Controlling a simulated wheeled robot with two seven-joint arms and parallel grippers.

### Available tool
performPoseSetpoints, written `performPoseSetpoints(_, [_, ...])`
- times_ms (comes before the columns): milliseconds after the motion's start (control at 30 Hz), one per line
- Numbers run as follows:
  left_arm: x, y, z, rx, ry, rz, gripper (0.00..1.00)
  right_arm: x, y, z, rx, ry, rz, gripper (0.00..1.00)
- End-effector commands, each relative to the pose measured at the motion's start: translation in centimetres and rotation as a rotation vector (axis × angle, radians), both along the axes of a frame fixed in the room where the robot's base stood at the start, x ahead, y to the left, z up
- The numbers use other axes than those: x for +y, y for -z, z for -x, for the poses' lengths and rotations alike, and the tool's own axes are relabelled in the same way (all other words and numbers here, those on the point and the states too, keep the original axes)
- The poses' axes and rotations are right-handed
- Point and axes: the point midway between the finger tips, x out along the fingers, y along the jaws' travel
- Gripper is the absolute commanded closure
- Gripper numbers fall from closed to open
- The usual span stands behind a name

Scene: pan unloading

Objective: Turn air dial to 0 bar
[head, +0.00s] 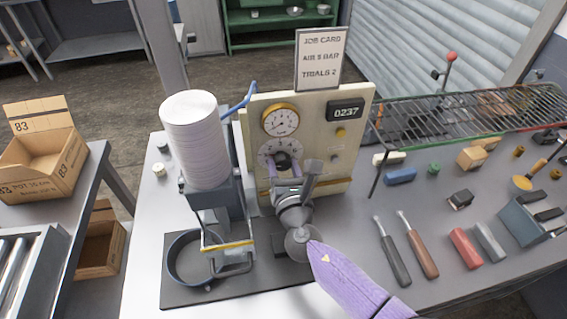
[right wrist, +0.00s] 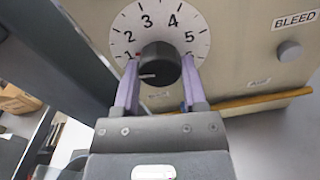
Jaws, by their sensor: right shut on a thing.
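The air dial (head: 267,150) is a white numbered disc on the cream panel, with a black knob (right wrist: 160,62) at its centre. In the right wrist view, 2, 3, 4 and 5 show clearly; the lower numbers are hidden or cut by my fingers. The knob's white mark lies at its lower left, pointing roughly left; the exact number it points to is hidden. My right gripper (right wrist: 160,80) is shut on the knob, one purple finger on each side; in the head view it reaches the dial from below. My left gripper is not in view.
A yellow-rimmed gauge (head: 281,121) sits above the dial, with a counter reading 0237 (head: 348,112) beside it. A job card (head: 320,58) reads air 5 bar, trials 2. A white stack (head: 193,140) stands close left. Tools and blocks lie on the table right.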

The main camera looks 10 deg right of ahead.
Motion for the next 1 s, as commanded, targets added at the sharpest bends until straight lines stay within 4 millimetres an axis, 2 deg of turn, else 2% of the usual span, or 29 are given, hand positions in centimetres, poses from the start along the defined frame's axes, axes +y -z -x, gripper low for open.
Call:
performPoseSetpoints(600, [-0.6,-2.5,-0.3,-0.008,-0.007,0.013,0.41,-0.1,0.1,0.1,0.008,-0.002,0.537,1.0])
performPoseSetpoints(1000, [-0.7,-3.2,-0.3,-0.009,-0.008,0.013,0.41,-0.2,0.1,0.1,0.008,-0.001,0.717,1.0])
